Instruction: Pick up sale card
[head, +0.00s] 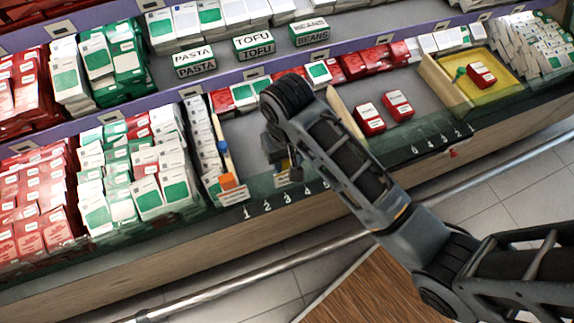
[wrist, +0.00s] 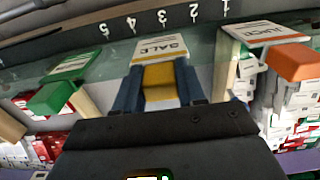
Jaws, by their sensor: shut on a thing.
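The sale card (wrist: 160,48) is a white card with dark "SALE" lettering, upside down in the wrist view, with a yellow block (wrist: 159,75) directly below it. My gripper (wrist: 157,88) has its two blue fingers on either side of the yellow block, shut on it. In the head view my gripper (head: 284,165) is over the grey shelf bay behind the numbered front edge. The arm and wrist hide most of the card there. I cannot tell whether the card is clear of the shelf.
An orange-based card (head: 230,183) stands by the bay's left divider. A green card (wrist: 70,65) shows on the other side in the wrist view. A wooden divider (head: 346,112), red boxes (head: 369,120) and a yellow tray (head: 490,90) lie to the right. Packed boxes fill the left.

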